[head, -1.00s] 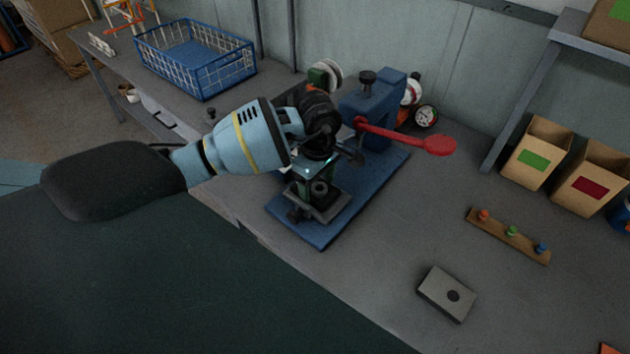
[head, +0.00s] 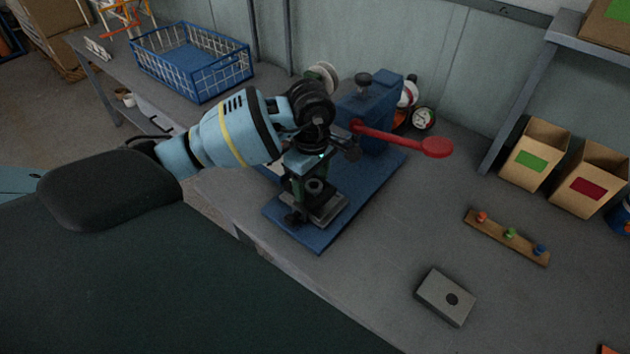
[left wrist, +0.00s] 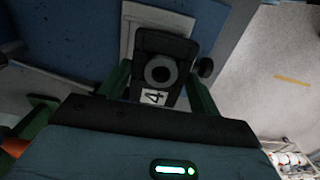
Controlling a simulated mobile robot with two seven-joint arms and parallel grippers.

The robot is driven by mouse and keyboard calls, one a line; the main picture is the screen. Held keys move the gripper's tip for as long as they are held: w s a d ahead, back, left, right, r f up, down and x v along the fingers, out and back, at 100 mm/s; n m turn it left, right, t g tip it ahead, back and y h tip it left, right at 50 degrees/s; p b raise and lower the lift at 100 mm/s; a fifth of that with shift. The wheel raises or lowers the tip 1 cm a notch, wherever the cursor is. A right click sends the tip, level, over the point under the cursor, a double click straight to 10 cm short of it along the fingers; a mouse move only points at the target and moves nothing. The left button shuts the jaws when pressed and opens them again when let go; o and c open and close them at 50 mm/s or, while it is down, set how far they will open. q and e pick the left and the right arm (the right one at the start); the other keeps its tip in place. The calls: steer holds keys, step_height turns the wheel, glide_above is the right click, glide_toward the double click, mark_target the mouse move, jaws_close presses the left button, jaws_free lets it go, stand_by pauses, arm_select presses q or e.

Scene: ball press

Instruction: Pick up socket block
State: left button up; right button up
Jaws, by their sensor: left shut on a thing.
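The socket block (left wrist: 178,48) is dark, with a round grey-rimmed hole and a white label marked 4. My left gripper (left wrist: 160,84) has its green fingers on both sides of it and is shut on it. In the head view the block (head: 315,186) shows between the fingers of the left gripper, just above a grey plate (head: 325,212) on the front of the blue press base. The hand hides part of the block, and I cannot tell whether its underside touches the plate. My right gripper is not in view.
The blue press (head: 362,115) with its red lever (head: 405,140) stands close behind the hand. A grey block with a dark hole (head: 437,293) and a wooden strip with coloured pegs (head: 490,231) lie to the right. A blue basket (head: 195,70) stands back left. The bench front right is mostly clear.

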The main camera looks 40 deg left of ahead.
arm_select(q)
steer(key=s+d+r, duration=0.1)
steer(key=s+d, duration=0.2)
steer(key=s, duration=1.1)
steer(key=shift+r+b, duration=0.2)
steer(key=shift+b, duration=0.15)
steer(key=shift+s+d, duration=0.1)
